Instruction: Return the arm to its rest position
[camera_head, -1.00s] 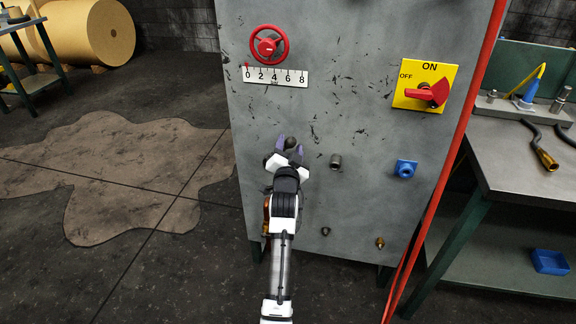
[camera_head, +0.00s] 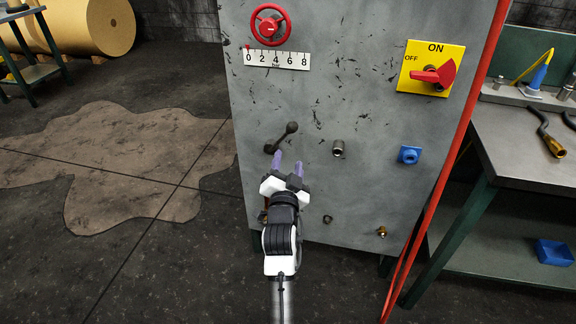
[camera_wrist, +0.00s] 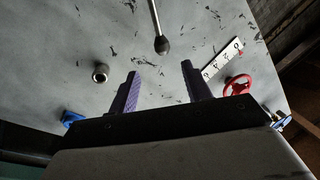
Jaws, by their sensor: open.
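My gripper (camera_head: 288,168) is in front of the lower middle of the grey panel (camera_head: 345,110), with its two purple fingers spread and nothing between them. In the head view it is just below a dark lever with a round knob (camera_head: 291,128). In the wrist view the gripper (camera_wrist: 160,82) shows its fingers apart, and the lever's ball end (camera_wrist: 161,45) is beyond them, apart from both fingers. My arm reaches up from the bottom of the head view.
The panel carries a red handwheel (camera_head: 270,25), a scale (camera_head: 277,60), a yellow ON/OFF switch (camera_head: 411,72), a metal fitting (camera_head: 338,148) and a blue fitting (camera_head: 410,155). A red pipe runs down its right edge. A workbench (camera_head: 520,150) stands at right. Floor at left is open.

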